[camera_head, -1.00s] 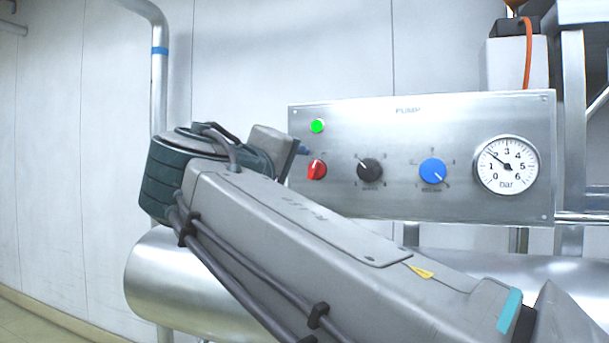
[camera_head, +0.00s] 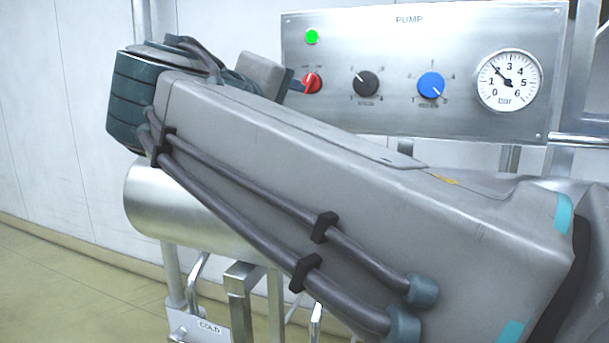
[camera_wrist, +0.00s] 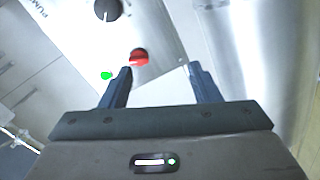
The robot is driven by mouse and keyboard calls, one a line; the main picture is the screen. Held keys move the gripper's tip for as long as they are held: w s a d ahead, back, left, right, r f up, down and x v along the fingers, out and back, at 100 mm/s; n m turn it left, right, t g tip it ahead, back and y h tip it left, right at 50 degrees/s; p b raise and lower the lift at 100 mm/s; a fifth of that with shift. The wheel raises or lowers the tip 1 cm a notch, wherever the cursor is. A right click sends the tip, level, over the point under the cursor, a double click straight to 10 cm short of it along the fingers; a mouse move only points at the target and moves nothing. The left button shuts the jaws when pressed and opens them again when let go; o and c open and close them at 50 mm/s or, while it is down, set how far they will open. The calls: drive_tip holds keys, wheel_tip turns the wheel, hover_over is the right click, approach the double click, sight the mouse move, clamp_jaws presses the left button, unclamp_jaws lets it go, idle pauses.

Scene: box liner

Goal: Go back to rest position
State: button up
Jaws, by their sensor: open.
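My gripper (camera_wrist: 159,70) is open in the wrist view, with two dark blue fingers apart and nothing between their tips. The red knob (camera_wrist: 138,57) shows just beyond the left fingertip; I cannot tell whether they touch. In the head view my gripper (camera_head: 297,86) is mostly hidden behind my arm, with a blue finger close to the red knob (camera_head: 312,83). My grey arm stretches across the picture from lower right to upper left.
The steel pump panel (camera_head: 300,115) carries a lit green lamp (camera_head: 312,37), a black knob (camera_head: 366,83), a blue knob (camera_head: 431,85) and a pressure gauge (camera_head: 508,80) reading about 2 bar. A large metal pipe (camera_head: 180,205) lies below my arm. Floor is open at left.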

drive_tip(key=d+f+m+g+y+p, duration=0.1)
drive_tip(key=d+f+g+p, duration=0.1)
drive_tip(key=d+f+g, duration=0.5)
drive_tip(key=d+f+m+p, duration=0.25)
drive_tip(key=d+f, duration=0.35)
drive_tip(key=f, duration=0.5)
drive_tip(key=s+d+f+m+g+y+p, duration=0.2)
drive_tip(key=s+f+m+g, duration=0.1)
drive_tip(key=s+f, duration=0.3)
drive_tip(key=s+d+f+m+g+y+p, duration=0.2)
drive_tip(key=s+d+f+m+y, duration=0.1)
drive_tip(key=s+f, duration=0.4)
wheel_tip(320, 180, down, 3)
drive_tip(key=shift+s+d+f+g, duration=0.15)
drive_tip(key=shift+d+g, duration=0.2)
drive_tip(key=shift+g, duration=0.05)
